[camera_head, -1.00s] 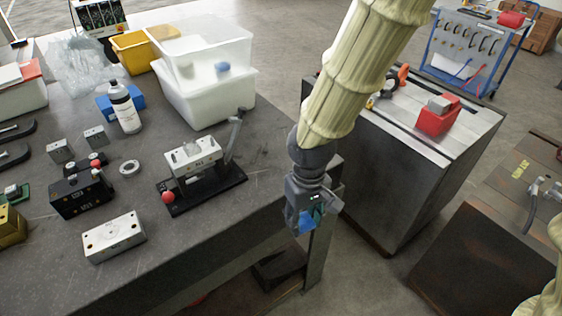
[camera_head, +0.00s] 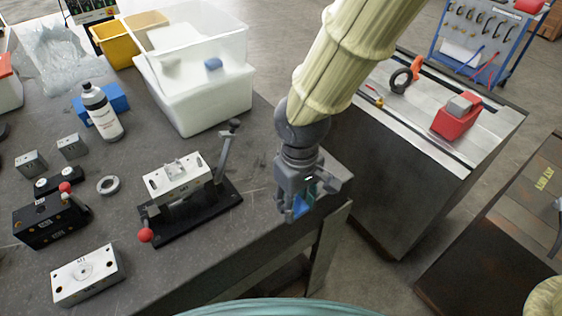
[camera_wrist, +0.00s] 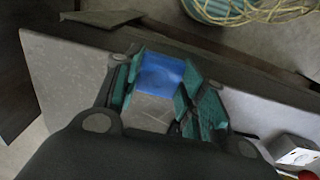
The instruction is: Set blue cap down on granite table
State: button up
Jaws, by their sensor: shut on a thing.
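My gripper (camera_head: 300,208) is near the right front corner of the dark grey granite table (camera_head: 150,285), right of the toggle clamp. It is shut on the blue cap (camera_head: 301,203), mostly hidden by the fingers in the head view. In the wrist view the blue cap (camera_wrist: 161,74) sits between the teal-padded fingers (camera_wrist: 160,95), with the table top (camera_wrist: 65,75) below it. I cannot tell whether the cap touches the table.
A black-based toggle clamp (camera_head: 190,222) with a light block stands left of my gripper. A translucent bin (camera_head: 205,105) is behind it. A metal cabinet with a red holder (camera_head: 457,118) is to the right. Bare table lies between clamp and gripper.

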jog(key=w+a+p, duration=0.1)
jog(key=w, duration=0.3)
jog(key=w+a+p, duration=0.1)
jog(key=w, duration=0.4)
jog(key=w+a+f+p, duration=0.1)
jog(key=w+p, duration=0.1)
jog(key=w, duration=0.3)
jog(key=shift+w+a+f, duration=0.1)
jog(key=shift+w, duration=0.05)
jog(key=shift+f+p, duration=0.45)
jog(key=shift+f, duration=1.35)
jog(key=shift+f, duration=0.1)
jog(key=o, duration=1)
notch_tip(320, 180, up, 12)
jog(key=shift+r+b, duration=0.1)
jog(key=shift+b, duration=0.9)
